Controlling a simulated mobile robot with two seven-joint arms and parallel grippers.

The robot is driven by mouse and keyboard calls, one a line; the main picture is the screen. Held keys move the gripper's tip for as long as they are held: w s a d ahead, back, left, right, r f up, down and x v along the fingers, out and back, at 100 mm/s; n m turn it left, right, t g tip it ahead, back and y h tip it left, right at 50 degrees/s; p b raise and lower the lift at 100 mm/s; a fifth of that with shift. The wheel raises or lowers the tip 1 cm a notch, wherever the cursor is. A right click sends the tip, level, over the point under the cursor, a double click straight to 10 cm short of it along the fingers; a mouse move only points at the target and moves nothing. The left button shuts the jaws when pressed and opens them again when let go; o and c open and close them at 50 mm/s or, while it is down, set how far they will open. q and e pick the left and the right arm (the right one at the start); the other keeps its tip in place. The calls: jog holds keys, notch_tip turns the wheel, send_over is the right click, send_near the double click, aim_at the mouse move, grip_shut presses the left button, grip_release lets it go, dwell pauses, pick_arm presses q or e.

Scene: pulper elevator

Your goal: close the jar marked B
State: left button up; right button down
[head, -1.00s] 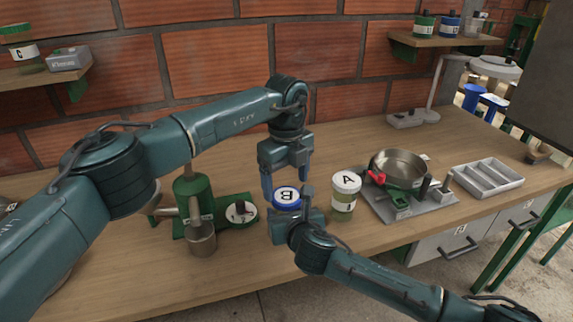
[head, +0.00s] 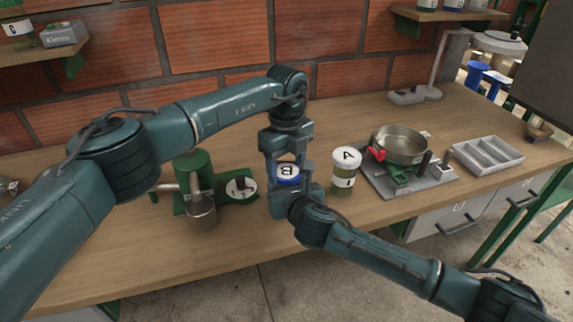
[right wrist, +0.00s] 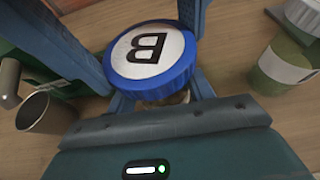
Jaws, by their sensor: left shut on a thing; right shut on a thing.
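The jar marked B has a blue lid (head: 288,177) with a white top bearing the letter B. My left gripper (head: 286,171) comes down from above and is shut on the lid, one finger on each side. My right gripper (head: 284,199) is low at the front and is shut on the jar's body, which is mostly hidden. In the right wrist view the lid (right wrist: 152,62) sits above my right gripper (right wrist: 165,100), between the left gripper's blue fingers. I cannot tell whether the lid is fully seated on the jar.
A jar marked A (head: 344,172) with a white lid stands close to the right. A green machine (head: 195,172) with a metal cup (head: 202,213) is to the left. A steel pan (head: 400,146) and a grey compartment tray (head: 487,156) are farther right. Bare table lies behind.

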pick_arm(q)
jog(key=c, duration=0.3)
jog(key=m, duration=0.4)
jog(key=shift+m, duration=0.4)
jog(key=m, duration=0.8)
jog(key=o, duration=1.1)
jog(key=shift+r, duration=0.1)
jog(key=shift+r, duration=2.15)
